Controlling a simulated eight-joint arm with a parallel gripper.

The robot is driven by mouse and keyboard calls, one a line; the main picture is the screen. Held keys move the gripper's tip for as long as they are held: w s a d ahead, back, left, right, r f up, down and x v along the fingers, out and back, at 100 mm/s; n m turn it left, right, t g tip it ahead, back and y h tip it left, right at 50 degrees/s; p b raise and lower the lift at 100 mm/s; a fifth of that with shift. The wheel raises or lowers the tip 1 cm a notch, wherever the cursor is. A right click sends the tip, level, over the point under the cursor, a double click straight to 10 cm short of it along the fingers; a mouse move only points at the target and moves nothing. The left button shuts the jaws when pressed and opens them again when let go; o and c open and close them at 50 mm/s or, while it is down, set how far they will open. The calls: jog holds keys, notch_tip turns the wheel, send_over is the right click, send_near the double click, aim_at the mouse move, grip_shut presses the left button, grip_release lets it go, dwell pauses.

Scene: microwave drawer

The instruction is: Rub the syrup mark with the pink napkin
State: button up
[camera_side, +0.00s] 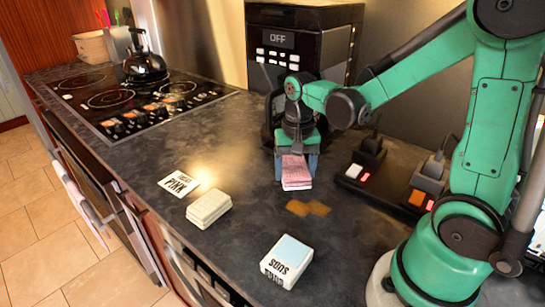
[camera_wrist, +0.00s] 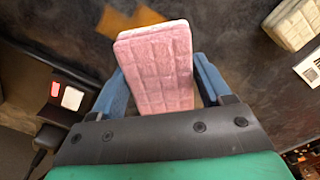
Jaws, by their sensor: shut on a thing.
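The pink napkin (camera_side: 296,172) is a thick, quilted, folded pad. My gripper (camera_side: 296,178) is shut on it, and the napkin hangs below the fingers. In the wrist view the napkin (camera_wrist: 158,65) sits between the two blue fingers of my gripper (camera_wrist: 158,85). The syrup mark (camera_side: 308,208) is an orange-brown patch on the dark counter, just in front of the napkin in the side view. In the wrist view the mark (camera_wrist: 128,20) shows beyond the napkin's end, partly hidden by it. I cannot tell whether the napkin touches the counter.
A pale folded pad (camera_side: 208,208) and a card reading PINK (camera_side: 179,184) lie to the left. Black switch units (camera_side: 365,160) are to the right, a microwave (camera_side: 300,45) behind, and a stove with a kettle (camera_side: 145,65) far left.

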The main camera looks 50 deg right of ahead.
aim_at(292, 201)
jog(key=shift+f, duration=3.45)
jog(key=shift+s+r, duration=0.2)
jog(key=shift+s, duration=0.25)
jog(key=shift+s+r, duration=0.2)
jog(key=shift+s, duration=0.25)
jog(key=shift+c, duration=0.7)
jog(key=shift+s+f, duration=0.25)
jog(key=shift+s+r, duration=0.15)
jog(key=shift+s, duration=0.85)
jog(key=shift+s+d, duration=0.2)
jog(key=shift+s, duration=0.95)
jog(key=shift+w+f, duration=0.25)
jog(key=shift+w+a, duration=0.1)
jog(key=shift+w, duration=0.5)
jog(key=shift+w+a+r, duration=0.15)
jog(key=shift+w+r, duration=0.05)
jog(key=shift+w, duration=2)
jog(key=shift+w+f, duration=0.1)
jog(key=shift+w, duration=0.2)
jog(key=shift+s+r, duration=0.1)
jog(key=shift+r, duration=3.95)
